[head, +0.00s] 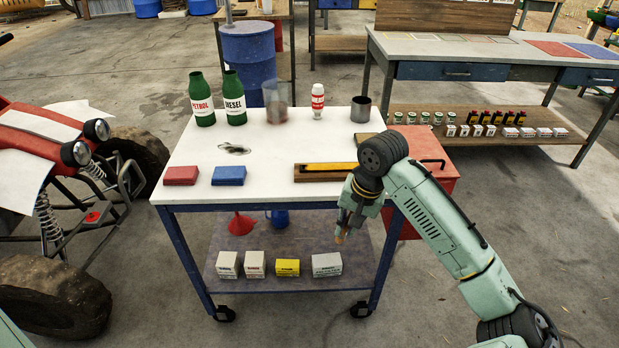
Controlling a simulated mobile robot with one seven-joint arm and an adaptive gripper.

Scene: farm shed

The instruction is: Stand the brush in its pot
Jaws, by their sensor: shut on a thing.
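My gripper (345,222) points down in front of the front edge of the white-topped workbench, right of its middle. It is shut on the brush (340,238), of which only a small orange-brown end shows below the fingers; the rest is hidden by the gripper. A dark grey, open-topped pot (360,112) stands upright at the back right of the bench top, well behind my gripper and apart from it. I see nothing standing in the pot, but its inside is dark.
On the bench (275,142) stand green bottles (202,100), a clear container (276,112) and a white-and-red bottle (318,100). Red (181,176) and blue (229,176) blocks and a wooden tray (305,175) with a yellow strip lie nearer. A red cabinet (440,180) stands right.

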